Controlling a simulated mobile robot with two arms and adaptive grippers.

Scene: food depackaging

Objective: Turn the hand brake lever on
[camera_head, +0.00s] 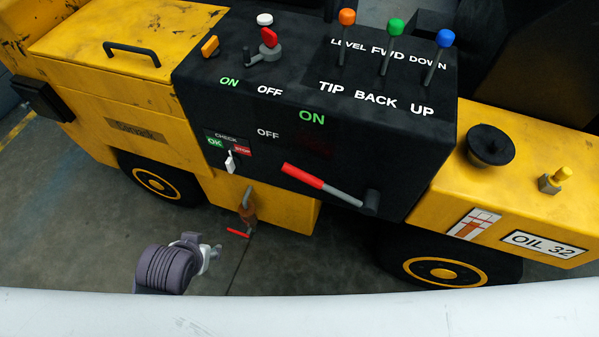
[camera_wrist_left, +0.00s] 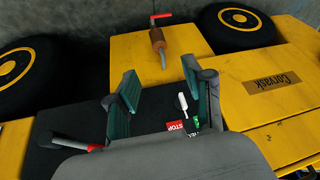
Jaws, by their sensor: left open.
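The hand brake lever (camera_head: 322,185) has a red grip and a grey shaft on the front face of the black control box (camera_head: 410,150). It slopes up to the left from its pivot at the right, with its grip end below the ON and OFF labels. In the left wrist view, the lever (camera_wrist_left: 75,142) shows at the lower left, beside the fingers. My left gripper (camera_head: 212,254) is in front of the machine, left of and below the lever, apart from it. In the left wrist view its fingers (camera_wrist_left: 160,85) are open with nothing held. My right gripper is out of view.
A white switch (camera_head: 230,161) sits by the green and red check labels. A red-handled valve (camera_head: 243,217) hangs below the yellow body. Orange, green and blue-knobbed levers (camera_head: 391,45) stand on the box top. Wheels (camera_head: 440,268) flank it. Open floor (camera_head: 70,225) lies in front.

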